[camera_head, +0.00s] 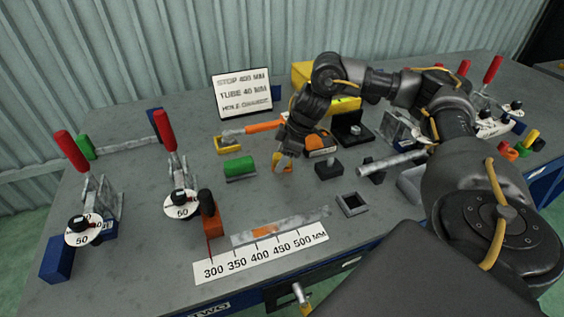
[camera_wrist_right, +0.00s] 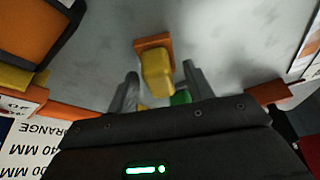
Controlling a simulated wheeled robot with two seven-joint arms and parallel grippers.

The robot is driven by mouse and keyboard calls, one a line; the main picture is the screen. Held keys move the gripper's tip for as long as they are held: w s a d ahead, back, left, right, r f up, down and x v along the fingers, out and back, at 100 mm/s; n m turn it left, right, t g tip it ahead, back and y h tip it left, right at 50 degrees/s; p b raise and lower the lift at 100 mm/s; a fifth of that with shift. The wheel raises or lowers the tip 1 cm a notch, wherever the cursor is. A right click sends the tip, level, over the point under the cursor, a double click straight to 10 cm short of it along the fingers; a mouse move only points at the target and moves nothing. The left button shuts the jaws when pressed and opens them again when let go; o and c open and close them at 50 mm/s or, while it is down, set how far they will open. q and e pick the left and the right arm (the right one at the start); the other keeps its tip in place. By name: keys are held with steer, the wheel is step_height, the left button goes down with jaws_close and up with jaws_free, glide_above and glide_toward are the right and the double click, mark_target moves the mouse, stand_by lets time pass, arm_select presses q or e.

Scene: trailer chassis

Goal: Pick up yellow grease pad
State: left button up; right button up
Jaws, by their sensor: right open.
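The yellow grease pad (camera_wrist_right: 156,74), a small yellow block with an orange end, shows in the right wrist view between my right gripper's fingers (camera_wrist_right: 160,78). The fingers stand apart, one on each side of it, with no clear contact. In the head view the pad (camera_head: 283,168) shows yellow-orange at the tip of my right gripper (camera_head: 285,160), which points down at the table. The gripper partly hides the pad there. My left gripper is out of view.
A green roller block (camera_head: 240,167) and a yellow tray (camera_head: 228,144) stand left of the gripper. A black block (camera_head: 328,168) and a square frame (camera_head: 351,204) lie to the right. A sign (camera_head: 242,93) stands behind; a ruler (camera_head: 262,252) lies in front.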

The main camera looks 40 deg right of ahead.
jaws_close()
stand_by(0.3)
